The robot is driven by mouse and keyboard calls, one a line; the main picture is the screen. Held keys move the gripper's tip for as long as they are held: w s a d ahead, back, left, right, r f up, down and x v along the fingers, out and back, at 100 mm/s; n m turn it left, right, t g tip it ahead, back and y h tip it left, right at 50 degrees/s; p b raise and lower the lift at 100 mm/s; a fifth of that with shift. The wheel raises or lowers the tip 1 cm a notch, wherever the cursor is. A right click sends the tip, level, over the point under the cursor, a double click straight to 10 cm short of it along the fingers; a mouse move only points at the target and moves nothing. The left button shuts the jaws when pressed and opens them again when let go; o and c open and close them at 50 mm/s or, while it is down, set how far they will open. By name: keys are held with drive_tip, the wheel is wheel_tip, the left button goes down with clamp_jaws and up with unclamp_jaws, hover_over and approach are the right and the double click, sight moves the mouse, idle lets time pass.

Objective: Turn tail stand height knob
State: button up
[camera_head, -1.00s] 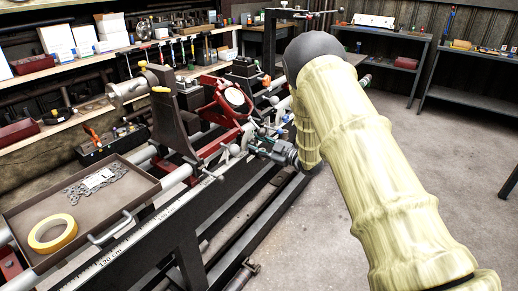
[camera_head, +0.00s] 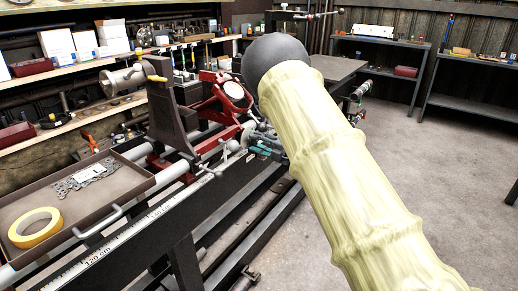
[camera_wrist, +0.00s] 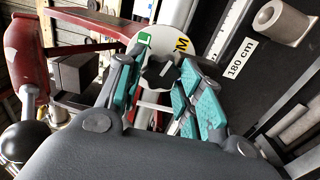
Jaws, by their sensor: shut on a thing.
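The dark lobed knob (camera_wrist: 158,70) shows in the wrist view, in front of a pale round disk (camera_wrist: 178,43) with a green mark and a yellow patch lettered M. My gripper (camera_wrist: 160,92) has its teal-padded fingers on either side of the knob and is shut on it. In the head view my gripper (camera_head: 264,145) is low beside the lathe rail, partly behind my arm. The knob cannot be made out there. A red lathe stand (camera_head: 228,100) with a round pale face rises just behind and left of my gripper.
A ruler strip (camera_head: 130,235) runs along the lathe's front rail. A tray (camera_head: 110,205) with yellow tape (camera_head: 36,228) sits at the left. A red part (camera_wrist: 25,65) and a black ball (camera_wrist: 25,142) lie left in the wrist view. Open floor (camera_head: 430,160) lies to the right.

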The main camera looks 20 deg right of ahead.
drive_tip(key=n+b, duration=0.1)
drive_tip(key=n, duration=0.1)
drive_tip(key=n+b, duration=0.1)
drive_tip(key=b, duration=0.1)
drive_tip(key=shift+f+n, duration=0.3)
drive_tip(key=shift+n, duration=0.1)
drive_tip(key=n+b, duration=0.3)
drive_tip(key=shift+n+b, duration=0.3)
drive_tip(key=shift+b, duration=0.1)
drive_tip(key=n+b, duration=0.2)
drive_tip(key=shift+f+b, duration=0.1)
drive_tip(key=shift+b, duration=0.2)
drive_tip(key=shift+d+n+b, duration=0.1)
drive_tip(key=shift+n+b, duration=1.2)
drive_tip(key=shift+n, duration=0.4)
drive_tip(key=shift+r, duration=0.2)
drive_tip(key=o, duration=1)
